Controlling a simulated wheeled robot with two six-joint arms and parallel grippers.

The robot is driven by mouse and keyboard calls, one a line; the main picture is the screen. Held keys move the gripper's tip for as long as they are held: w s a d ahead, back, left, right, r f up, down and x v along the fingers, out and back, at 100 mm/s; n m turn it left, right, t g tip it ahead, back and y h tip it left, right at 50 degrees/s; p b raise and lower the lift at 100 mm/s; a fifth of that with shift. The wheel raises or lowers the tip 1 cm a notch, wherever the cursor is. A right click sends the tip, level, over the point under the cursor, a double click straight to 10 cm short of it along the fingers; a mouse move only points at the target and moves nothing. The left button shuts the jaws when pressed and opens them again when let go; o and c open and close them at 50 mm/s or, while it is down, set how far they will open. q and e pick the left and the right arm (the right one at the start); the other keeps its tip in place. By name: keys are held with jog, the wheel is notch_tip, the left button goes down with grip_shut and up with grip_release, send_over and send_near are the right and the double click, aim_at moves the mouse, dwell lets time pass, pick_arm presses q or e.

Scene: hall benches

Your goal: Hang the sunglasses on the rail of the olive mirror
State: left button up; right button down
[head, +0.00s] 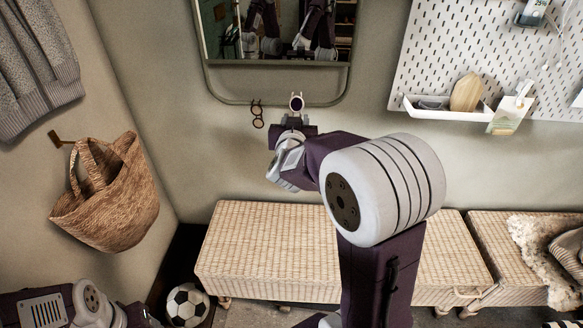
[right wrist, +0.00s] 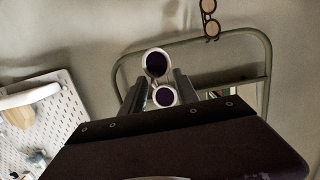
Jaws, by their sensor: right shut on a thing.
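The olive mirror (head: 207,80) hangs on the wall, its rail (head: 235,102) running along the bottom; the rail also shows in the right wrist view (right wrist: 235,32). The sunglasses (right wrist: 155,64) have white frames and round dark lenses. My right gripper (right wrist: 158,88) is shut on them, with one lens between the fingers and one beyond the tips. In the head view the sunglasses (head: 296,102) stand up from the gripper (head: 294,117) and overlap the rail; I cannot tell whether they touch it. My left gripper is out of view; only part of that arm shows at lower left.
Brown-framed glasses (head: 257,114) hang on the rail left of my right gripper. A white pegboard (head: 430,60) with a tray (head: 450,113) is at right. A wicker bench (head: 255,250) stands below, and a woven bag (head: 110,200) hangs at left.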

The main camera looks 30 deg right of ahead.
aim_at(297, 113)
jog(key=shift+s+a+r+t+h, duration=0.15)
jog(key=shift+s+r+t+h, duration=0.15)
jog(key=shift+r+t, duration=0.25)
jog(key=shift+w+d+f, duration=0.15)
jog(key=shift+w+d, duration=0.25)
jog(key=shift+s+a+r, duration=0.15)
jog(key=shift+a+r, duration=0.05)
jog(key=shift+d+f, duration=0.15)
jog(key=shift+x, duration=2.55)
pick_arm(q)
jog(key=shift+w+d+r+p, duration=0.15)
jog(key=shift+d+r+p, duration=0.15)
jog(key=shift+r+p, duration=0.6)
pick_arm(e)
jog(key=x, duration=0.8)
jog(key=shift+w+r, duration=0.3)
jog(key=shift+w, duration=0.05)
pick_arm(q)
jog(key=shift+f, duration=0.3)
